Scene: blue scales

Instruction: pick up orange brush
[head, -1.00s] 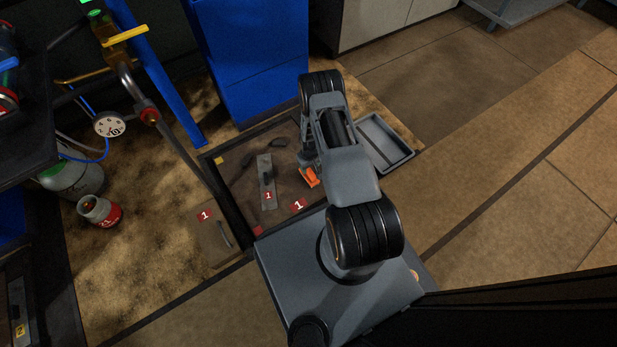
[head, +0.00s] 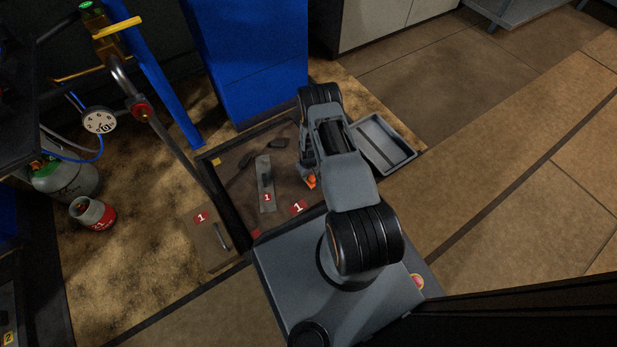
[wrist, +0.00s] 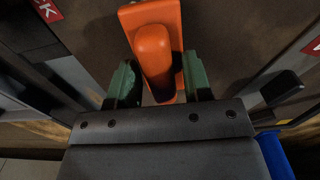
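The orange brush (wrist: 152,48) lies on the brown tray surface, its rounded raised handle upward in the wrist view. My gripper (wrist: 161,78) has its two green fingers apart, one on each side of the brush's near end. A narrow gap seems to show beside the handle, so it does not look clamped. In the head view a small part of the orange brush (head: 311,182) shows below my arm. My arm hides the rest of it and the fingers.
A grey empty tray (head: 383,145) stands to the right. A blue cabinet (head: 250,65) stands behind.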

